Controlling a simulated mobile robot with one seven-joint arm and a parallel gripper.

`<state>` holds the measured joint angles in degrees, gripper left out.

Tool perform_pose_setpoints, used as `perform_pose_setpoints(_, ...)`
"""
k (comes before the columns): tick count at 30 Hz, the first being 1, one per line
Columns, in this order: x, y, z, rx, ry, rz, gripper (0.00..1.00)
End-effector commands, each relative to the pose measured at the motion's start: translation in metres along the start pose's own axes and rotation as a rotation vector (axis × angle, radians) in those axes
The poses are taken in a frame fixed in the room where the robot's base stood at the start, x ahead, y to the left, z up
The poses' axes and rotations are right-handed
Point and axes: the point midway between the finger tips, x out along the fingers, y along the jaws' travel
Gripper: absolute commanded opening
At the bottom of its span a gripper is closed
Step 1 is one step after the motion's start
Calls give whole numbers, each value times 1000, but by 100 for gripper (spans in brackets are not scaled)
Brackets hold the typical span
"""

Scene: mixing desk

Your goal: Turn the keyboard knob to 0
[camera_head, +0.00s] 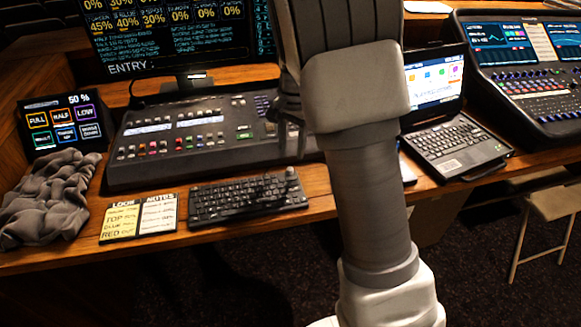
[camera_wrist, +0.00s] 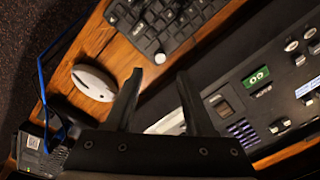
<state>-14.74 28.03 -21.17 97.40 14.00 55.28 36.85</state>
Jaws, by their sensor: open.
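The black keyboard (camera_head: 248,201) lies on the wooden desk, and its grey knob (camera_head: 291,174) stands up at its far right corner. In the wrist view the keyboard (camera_wrist: 165,22) is at the top, with the small round knob (camera_wrist: 160,57) at its near corner. My gripper (camera_wrist: 159,73) is open, its two dark fingers apart and pointing toward the knob. The knob shows just beyond the gap between the fingertips, with nothing held. Whether the fingers touch it cannot be told. In the head view my arm hides most of the gripper.
The lighting console (camera_head: 195,140) stands behind the keyboard. Note cards (camera_head: 140,217) lie to its left, and grey cloth (camera_head: 50,195) farther left. A laptop (camera_head: 455,145) stands right of my arm. A white mouse (camera_wrist: 94,83) lies near the fingers in the wrist view.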

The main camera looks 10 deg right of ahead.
Motion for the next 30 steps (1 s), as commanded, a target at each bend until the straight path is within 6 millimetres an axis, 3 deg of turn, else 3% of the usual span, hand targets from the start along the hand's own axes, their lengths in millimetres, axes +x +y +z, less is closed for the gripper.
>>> perform_pose_setpoints(3, 29, 1, 0, 1, -3, 4, 54)
perform_pose_setpoints(9, 58, 1, 0, 0, -1, 2, 54)
perform_pose_setpoints(15, 70, 0, 0, 1, 0, 0, 54)
perform_pose_setpoints(23, 70, 0, 0, 1, 0, 0, 54)
perform_pose_setpoints(30, 70, 0, 0, 0, 0, 0, 13)
